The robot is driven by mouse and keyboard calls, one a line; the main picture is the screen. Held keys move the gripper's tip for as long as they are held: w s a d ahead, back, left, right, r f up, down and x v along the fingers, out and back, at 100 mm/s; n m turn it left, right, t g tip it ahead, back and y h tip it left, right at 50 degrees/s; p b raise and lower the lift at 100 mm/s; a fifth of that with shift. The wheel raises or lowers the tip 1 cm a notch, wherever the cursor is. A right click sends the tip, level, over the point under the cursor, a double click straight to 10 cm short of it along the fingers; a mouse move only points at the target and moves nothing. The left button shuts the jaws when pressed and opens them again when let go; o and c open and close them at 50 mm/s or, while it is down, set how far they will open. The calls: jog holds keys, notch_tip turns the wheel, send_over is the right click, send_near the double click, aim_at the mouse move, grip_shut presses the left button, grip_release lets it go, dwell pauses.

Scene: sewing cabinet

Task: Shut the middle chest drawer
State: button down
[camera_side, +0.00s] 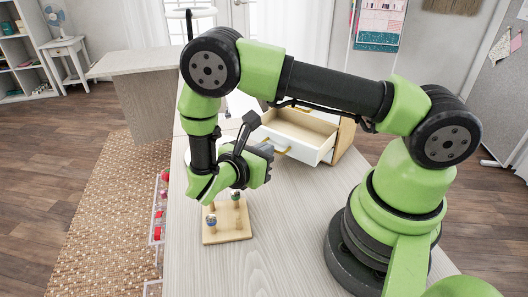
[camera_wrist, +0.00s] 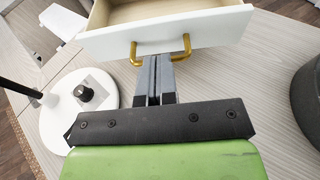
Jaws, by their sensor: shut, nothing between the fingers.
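The chest (camera_side: 344,138) stands on the table behind my arm, with a wooden body and white drawer fronts. One drawer (camera_side: 304,135) is pulled well out and looks empty. Its white front with a brass handle (camera_wrist: 160,50) fills the top of the wrist view. Which level this drawer is on is hard to tell, as my arm covers part of the chest. My gripper (camera_wrist: 157,62) is shut and empty. Its fingertips are at the middle of the drawer front, between the handle's two posts; whether they touch it I cannot tell.
A wooden board with pegs and small spools (camera_side: 228,222) lies on the table in front of my gripper. A white round base with a dark knob (camera_wrist: 80,105) stands left of my fingers. The table's front right (camera_side: 275,265) is clear.

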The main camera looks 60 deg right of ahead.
send_near(292, 131)
jog(key=d, duration=0.2)
jog(key=s+d, duration=0.1)
jog(key=d, duration=0.1)
jog(key=s+d, duration=0.1)
jog(key=d, duration=0.1)
jog(key=shift+s+r, duration=0.1)
jog(key=shift+r, duration=0.25)
jog(key=shift+a, duration=0.1)
jog(key=v, duration=1.3)
jog(key=s+a+r+m+t+y, duration=0.2)
jog(key=s+r+m+t+y, duration=0.2)
jog(key=r+m+y, duration=0.4)
jog(key=s+a+r+m+t+y, duration=0.3)
jog(key=s+r+m+y, duration=0.4)
jog(key=r+m, duration=0.6)
jog(key=shift+s+a+t+y, duration=0.25)
jog(key=shift+t+y, duration=0.35)
jog(key=shift+y, duration=0.7)
